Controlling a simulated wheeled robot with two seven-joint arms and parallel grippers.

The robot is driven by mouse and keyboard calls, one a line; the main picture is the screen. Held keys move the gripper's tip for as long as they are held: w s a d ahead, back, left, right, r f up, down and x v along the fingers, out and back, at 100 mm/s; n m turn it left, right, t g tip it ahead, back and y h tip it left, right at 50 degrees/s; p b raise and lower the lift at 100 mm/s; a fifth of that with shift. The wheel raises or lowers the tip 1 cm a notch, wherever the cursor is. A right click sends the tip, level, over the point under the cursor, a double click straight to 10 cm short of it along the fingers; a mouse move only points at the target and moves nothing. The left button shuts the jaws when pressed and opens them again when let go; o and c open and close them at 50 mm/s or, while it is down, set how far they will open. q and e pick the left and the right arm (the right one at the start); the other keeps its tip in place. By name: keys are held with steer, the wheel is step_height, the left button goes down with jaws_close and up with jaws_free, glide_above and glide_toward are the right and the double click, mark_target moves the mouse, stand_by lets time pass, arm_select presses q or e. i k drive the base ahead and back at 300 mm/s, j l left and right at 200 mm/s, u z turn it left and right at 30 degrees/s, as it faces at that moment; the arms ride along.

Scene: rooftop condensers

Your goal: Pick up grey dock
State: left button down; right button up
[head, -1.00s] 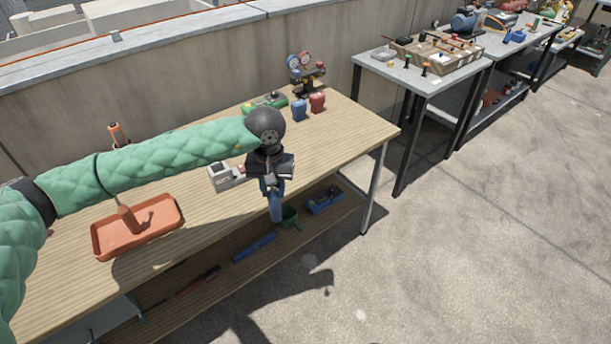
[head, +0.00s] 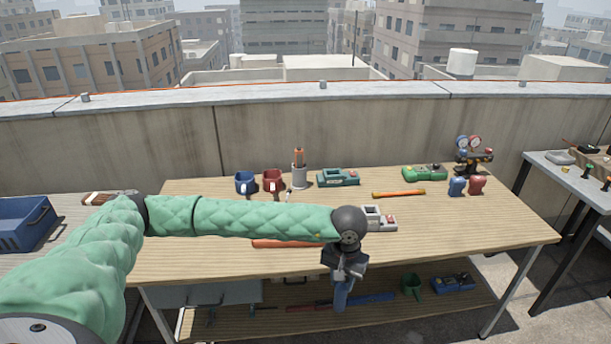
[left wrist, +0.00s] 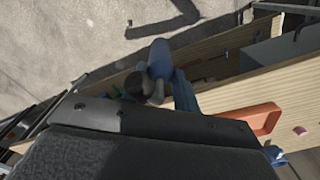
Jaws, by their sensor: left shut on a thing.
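The grey dock (head: 383,222), a light grey box with a red spot on its right part, sits on the wooden workbench (head: 460,235). My left wrist hides part of its left side. My left gripper (head: 345,268) is in front of the bench's front edge, nearer to me than the dock and apart from it. It is shut on a blue tool (head: 342,295) that hangs downward. In the left wrist view the blue tool (left wrist: 160,58) shows beyond the dark gripper body, and the fingertips are hard to make out. My right gripper is not in view.
Behind the dock are a green dock (head: 338,178), an orange-handled tool (head: 398,193) and a gauge set (head: 474,155). An orange tray (left wrist: 252,118) lies on the bench, mostly behind my arm in the head view. A lower shelf (head: 270,320) holds several things.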

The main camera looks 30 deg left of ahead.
mark_target(377, 223)
steer(key=k+u, duration=0.15)
steer(key=u, duration=0.9)
steer(key=i+l, duration=0.1)
steer(key=l, duration=0.35)
steer(key=i+l, duration=0.15)
steer(key=l, duration=0.3)
steer(key=i+l+u, duration=0.1)
steer(key=l, duration=0.35)
steer(key=i+l, duration=0.15)
steer(key=l, duration=0.3)
